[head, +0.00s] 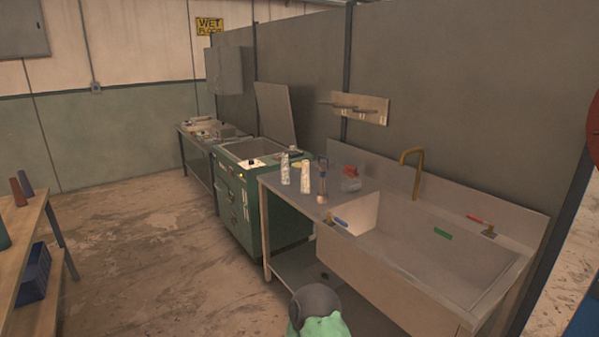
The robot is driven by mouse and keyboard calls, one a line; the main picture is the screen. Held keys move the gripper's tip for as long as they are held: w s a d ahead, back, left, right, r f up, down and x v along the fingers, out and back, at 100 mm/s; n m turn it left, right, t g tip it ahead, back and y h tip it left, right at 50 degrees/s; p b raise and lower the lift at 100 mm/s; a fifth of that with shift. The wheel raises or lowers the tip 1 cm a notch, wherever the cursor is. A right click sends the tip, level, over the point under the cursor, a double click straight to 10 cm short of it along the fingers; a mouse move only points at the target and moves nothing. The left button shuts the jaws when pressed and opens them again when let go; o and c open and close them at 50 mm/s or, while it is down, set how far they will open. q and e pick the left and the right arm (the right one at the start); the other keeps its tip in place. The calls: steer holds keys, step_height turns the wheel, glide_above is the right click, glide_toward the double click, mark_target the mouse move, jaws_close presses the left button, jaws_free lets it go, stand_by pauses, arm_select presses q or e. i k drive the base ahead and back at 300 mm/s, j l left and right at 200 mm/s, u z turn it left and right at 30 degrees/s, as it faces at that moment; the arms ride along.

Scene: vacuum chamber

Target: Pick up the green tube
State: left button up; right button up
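A teal-green object (4,232) is cut off at the left picture edge, by the wooden table. Neither of my grippers can be made out in view.
A blue-handled item (340,222) and a red item (475,218) lie around the sink. A green cabinet (238,200) stands beyond. The floor (150,240) between the wooden table (28,240) and cabinet is clear.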

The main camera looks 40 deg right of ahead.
mark_target(286, 173)
steer(key=i+z, duration=0.4)
steer(key=i, duration=1.35)
steer(key=i+z, duration=0.2)
steer(key=i, duration=0.3)
steer(key=i+j+z, duration=0.15)
steer(key=i, duration=0.3)
steer(key=i+j+z, duration=0.2)
steer(key=i, duration=0.3)
steer(key=i+j+z, duration=0.2)
steer(key=i, duration=0.25)
steer(key=j, duration=0.1)
